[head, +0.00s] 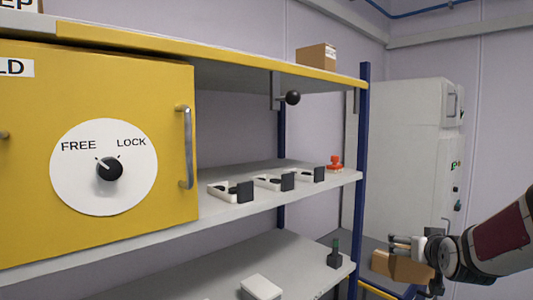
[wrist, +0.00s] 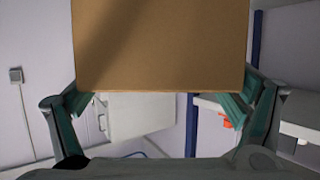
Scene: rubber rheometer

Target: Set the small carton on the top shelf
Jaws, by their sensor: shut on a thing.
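A small brown carton (head: 395,266) is held by my gripper (head: 418,252) at the lower right of the head view, right of the shelf rack and lower than its middle shelf. In the wrist view the carton (wrist: 160,45) fills the upper middle, with the teal fingers of my gripper (wrist: 162,95) closed on its two sides. The top shelf (head: 225,54), with a yellow front edge, runs across the upper part of the head view. Another brown carton (head: 316,57) sits near its right end.
A blue post (head: 361,150) stands at the rack's right end. A black-knobbed lever (head: 292,98) hangs below the top shelf. A yellow cabinet (head: 100,220) with a FREE/LOCK dial fills the left. White trays (head: 232,192) and a red item (head: 335,163) stand on the middle shelf.

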